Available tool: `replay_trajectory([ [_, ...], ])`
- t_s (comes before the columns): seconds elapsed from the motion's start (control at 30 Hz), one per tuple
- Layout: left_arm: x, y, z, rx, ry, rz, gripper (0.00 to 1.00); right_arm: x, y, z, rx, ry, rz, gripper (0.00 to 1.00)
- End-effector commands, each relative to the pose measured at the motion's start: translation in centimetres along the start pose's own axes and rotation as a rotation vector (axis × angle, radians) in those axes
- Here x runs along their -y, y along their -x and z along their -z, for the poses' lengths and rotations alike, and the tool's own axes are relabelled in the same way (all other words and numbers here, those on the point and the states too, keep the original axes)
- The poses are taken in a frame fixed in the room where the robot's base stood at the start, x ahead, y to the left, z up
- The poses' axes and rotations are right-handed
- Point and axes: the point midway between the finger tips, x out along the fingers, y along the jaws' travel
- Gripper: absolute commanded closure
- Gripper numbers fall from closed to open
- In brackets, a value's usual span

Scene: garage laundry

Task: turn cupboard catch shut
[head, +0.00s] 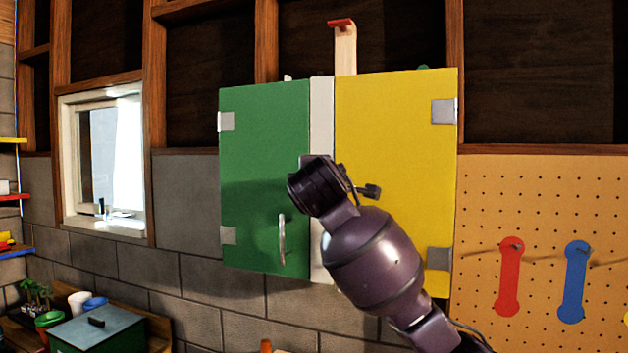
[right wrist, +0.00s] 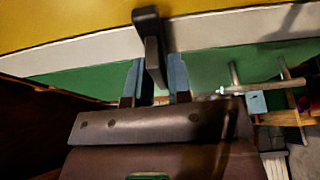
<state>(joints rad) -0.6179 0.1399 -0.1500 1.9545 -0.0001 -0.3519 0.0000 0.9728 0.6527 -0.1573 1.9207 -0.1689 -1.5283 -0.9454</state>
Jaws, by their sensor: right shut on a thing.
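The wall cupboard has a green left door (head: 262,130), a yellow right door (head: 395,130) and a white strip (head: 321,110) between them. Both doors look closed. In the right wrist view the black catch (right wrist: 149,32) stands out from near the border of the yellow and white surfaces. My right gripper (right wrist: 153,80) is shut on the catch, with one blue-grey finger on each side of it. My left gripper is in neither view.
A metal handle (head: 282,240) is on the green door, left of my wrist. A pegboard (head: 535,200) with a red tool (head: 510,275) and a blue tool (head: 574,285) hangs at right. A window (head: 105,155) is at left. A green box (head: 95,330) stands low at left.

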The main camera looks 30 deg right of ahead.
Motion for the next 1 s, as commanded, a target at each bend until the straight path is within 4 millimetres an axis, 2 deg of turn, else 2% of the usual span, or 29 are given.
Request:
replay_trajectory([
  [0.07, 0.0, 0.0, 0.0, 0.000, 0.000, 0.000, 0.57, 0.0, 0.0, 0.0, 0.000, 0.001, 0.000, 1.00],
  [0.1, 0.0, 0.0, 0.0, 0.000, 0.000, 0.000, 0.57, 0.0, 0.0, 0.0, 0.000, 0.001, 0.000, 0.78],
  [0.2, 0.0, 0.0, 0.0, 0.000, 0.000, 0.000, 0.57, 0.0, 0.0, 0.0, 0.000, 0.001, 0.000, 0.64],
  [0.57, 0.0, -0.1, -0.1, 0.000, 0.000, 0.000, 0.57, 0.0, 0.5, 0.0, -0.001, -0.001, -0.002, 0.64],
  [0.67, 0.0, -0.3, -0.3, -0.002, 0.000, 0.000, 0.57, 0.0, 1.5, 0.1, -0.002, -0.001, -0.003, 0.64],
  [1.0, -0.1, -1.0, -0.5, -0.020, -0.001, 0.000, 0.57, 0.1, 7.6, 0.1, -0.003, -0.001, -0.004, 0.64],
])
